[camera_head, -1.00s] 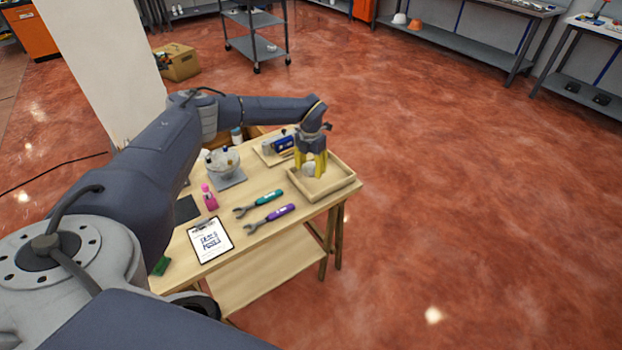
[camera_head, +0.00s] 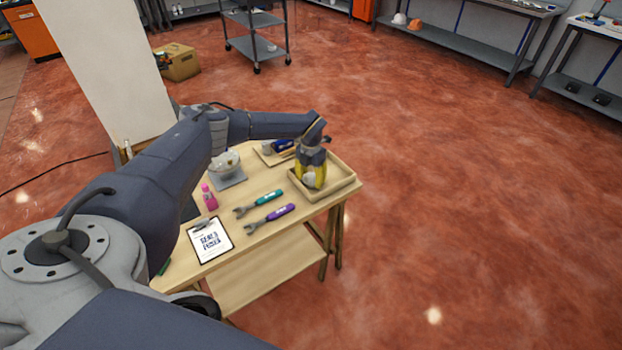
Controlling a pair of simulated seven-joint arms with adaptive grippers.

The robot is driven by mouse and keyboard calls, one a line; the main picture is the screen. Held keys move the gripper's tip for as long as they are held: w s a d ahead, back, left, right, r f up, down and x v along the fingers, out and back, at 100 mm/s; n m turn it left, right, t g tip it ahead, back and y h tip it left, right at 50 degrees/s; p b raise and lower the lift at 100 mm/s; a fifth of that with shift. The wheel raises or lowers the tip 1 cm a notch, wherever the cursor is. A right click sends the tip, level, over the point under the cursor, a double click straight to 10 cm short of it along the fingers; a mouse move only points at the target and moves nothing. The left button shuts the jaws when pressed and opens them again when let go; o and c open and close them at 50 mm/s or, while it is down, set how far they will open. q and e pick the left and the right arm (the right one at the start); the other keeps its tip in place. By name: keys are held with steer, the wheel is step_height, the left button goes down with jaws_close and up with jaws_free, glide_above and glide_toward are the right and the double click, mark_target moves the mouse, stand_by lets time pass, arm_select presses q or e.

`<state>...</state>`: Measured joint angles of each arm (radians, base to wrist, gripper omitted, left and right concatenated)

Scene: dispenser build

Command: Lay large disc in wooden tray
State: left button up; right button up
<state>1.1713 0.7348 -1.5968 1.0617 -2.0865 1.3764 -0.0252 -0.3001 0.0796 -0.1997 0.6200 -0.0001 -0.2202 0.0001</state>
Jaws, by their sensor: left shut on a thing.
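The wooden tray (camera_head: 338,190) sits at the right end of the wooden table. My left gripper (camera_head: 311,182), with yellow fingers, points down over the left part of the tray. It is shut on the large disc (camera_head: 309,180), a pale round piece showing between and in front of the fingers. The disc looks low, inside the tray's outline; I cannot tell whether it touches the tray floor. My right gripper is not in view.
Teal (camera_head: 262,201) and purple (camera_head: 270,218) wrenches lie left of the tray. A smaller tray with a blue item (camera_head: 283,146) lies behind.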

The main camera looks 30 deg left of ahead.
arm_select(q)
steer(key=shift+f, duration=0.1)
steer(key=o, duration=1.5)
